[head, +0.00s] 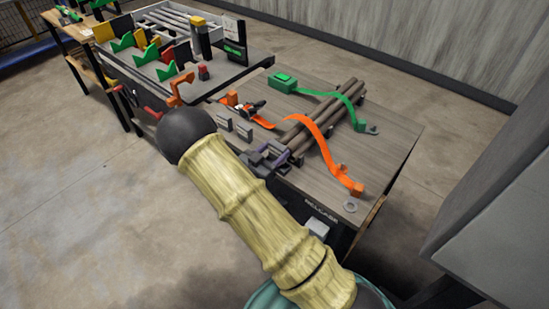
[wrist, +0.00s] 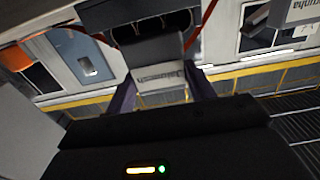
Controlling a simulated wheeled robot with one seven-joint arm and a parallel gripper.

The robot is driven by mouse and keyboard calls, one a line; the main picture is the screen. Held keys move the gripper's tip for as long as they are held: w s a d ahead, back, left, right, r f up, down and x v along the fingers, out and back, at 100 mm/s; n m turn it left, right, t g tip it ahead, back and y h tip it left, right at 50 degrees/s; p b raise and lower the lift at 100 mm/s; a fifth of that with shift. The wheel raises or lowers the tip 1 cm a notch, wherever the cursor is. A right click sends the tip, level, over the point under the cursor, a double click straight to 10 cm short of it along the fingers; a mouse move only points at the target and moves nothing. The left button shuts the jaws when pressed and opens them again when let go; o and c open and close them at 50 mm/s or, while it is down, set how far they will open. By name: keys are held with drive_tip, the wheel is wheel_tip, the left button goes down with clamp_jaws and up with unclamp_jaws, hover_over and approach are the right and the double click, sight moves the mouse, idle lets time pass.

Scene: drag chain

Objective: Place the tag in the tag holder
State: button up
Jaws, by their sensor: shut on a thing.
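My gripper (head: 266,160) is over the near edge of the wooden-topped table in the head view, beside the log bundle. In the wrist view its two purple fingers (wrist: 160,92) stand either side of a pale tag (wrist: 160,76) with blurred lettering, and it is shut on it. A grey part shows just above the tag; I cannot tell whether it belongs to the tag. The tag is not clear in the head view. Two small grey upright plates (head: 224,120) stand on the table left of my gripper. I cannot tell for sure which thing is the tag holder.
Logs (head: 322,122) lie under an orange strap (head: 325,150) and a green strap (head: 335,95). A metal ring (head: 350,206) lies near the table's front corner. An orange and black ratchet (head: 250,108) lies behind the plates. A crowded workbench (head: 185,70) stands behind left.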

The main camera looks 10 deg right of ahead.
sight(275, 157)
drive_tip(key=shift+f, duration=1.5)
drive_tip(key=shift+f, duration=0.15)
drive_tip(key=o, duration=1)
drive_tip(key=shift+r, duration=0.2)
drive_tip(key=b+v, duration=0.1)
drive_tip(key=v, duration=1.1)
